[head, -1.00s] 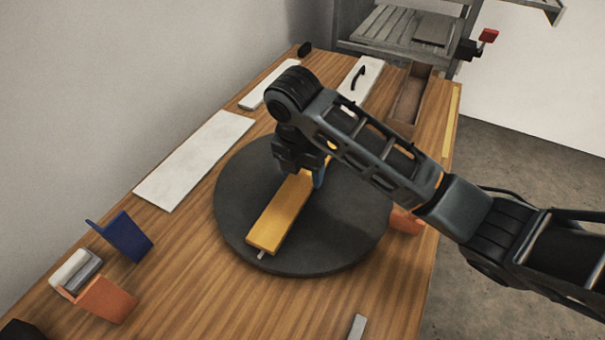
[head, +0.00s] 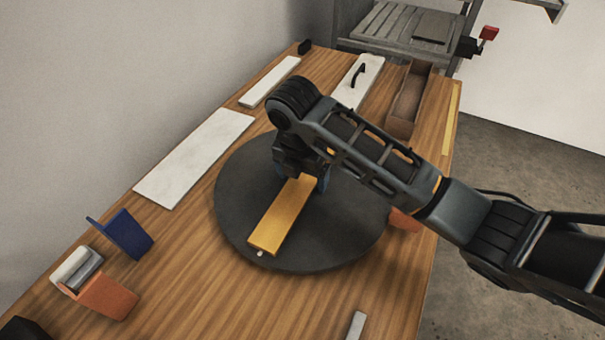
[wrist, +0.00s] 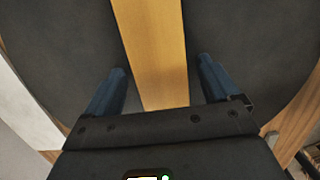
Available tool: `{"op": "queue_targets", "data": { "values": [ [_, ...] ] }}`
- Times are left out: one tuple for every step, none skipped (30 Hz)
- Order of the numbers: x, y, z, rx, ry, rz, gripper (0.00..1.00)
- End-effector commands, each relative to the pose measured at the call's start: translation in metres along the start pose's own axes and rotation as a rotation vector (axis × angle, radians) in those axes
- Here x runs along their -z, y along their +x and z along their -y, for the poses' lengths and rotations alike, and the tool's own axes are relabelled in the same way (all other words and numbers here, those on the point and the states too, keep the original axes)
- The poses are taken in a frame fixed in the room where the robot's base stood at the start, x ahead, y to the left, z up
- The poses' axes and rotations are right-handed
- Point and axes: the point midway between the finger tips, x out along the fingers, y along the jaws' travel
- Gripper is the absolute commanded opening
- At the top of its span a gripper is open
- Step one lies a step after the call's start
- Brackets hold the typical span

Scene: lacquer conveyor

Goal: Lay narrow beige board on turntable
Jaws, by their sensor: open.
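The narrow beige board, yellowish tan here (head: 283,217), lies on the dark round turntable (head: 240,200), slanting from near its front edge toward its middle. Its far end is hidden under my gripper (head: 305,180). In the wrist view the board (wrist: 155,45) runs between the two blue fingers of my gripper (wrist: 163,80). The fingers are open, with a gap on each side of the board. The board looks flat on the turntable (wrist: 230,40). A small whitish peg or knob (head: 260,253) shows at its near end.
White boards (head: 195,158) lie along the wall side. A float with a black handle (head: 358,82) and a wooden box (head: 409,98) stand at the back. A blue bracket (head: 123,235), an orange block (head: 105,295) and a roller (head: 77,268) are at the near left.

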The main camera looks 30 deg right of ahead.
Motion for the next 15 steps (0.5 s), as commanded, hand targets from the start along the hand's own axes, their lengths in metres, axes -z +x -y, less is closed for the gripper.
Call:
{"op": "queue_targets", "data": {
  "values": [
    [0.000,-0.001,0.000,0.000,0.000,0.000,0.89],
    [0.000,-0.001,0.000,0.000,0.000,0.000,0.89],
    [-0.001,-0.003,0.000,0.000,0.000,0.001,0.89],
    [-0.001,-0.005,0.000,-0.001,0.000,0.001,0.89],
    [-0.001,-0.007,0.000,-0.001,-0.001,0.001,0.89],
    [-0.001,-0.011,-0.001,-0.002,-0.001,0.002,0.89],
    [-0.001,-0.015,-0.001,-0.003,0.000,0.002,0.89],
    [-0.001,-0.020,-0.001,-0.003,0.000,0.002,0.89],
    [-0.001,-0.027,-0.001,-0.004,0.000,0.002,0.89],
    [-0.001,-0.033,-0.001,-0.003,-0.001,0.002,0.89],
    [-0.001,-0.039,-0.001,-0.005,-0.001,0.003,0.89],
    [-0.001,-0.048,-0.001,-0.004,-0.002,0.003,0.89],
    [-0.001,-0.054,-0.001,-0.005,-0.002,0.003,0.89],
    [-0.002,-0.065,-0.001,-0.003,-0.002,0.004,0.89],
    [-0.003,-0.074,-0.001,-0.003,-0.001,0.005,0.89]
  ]
}}
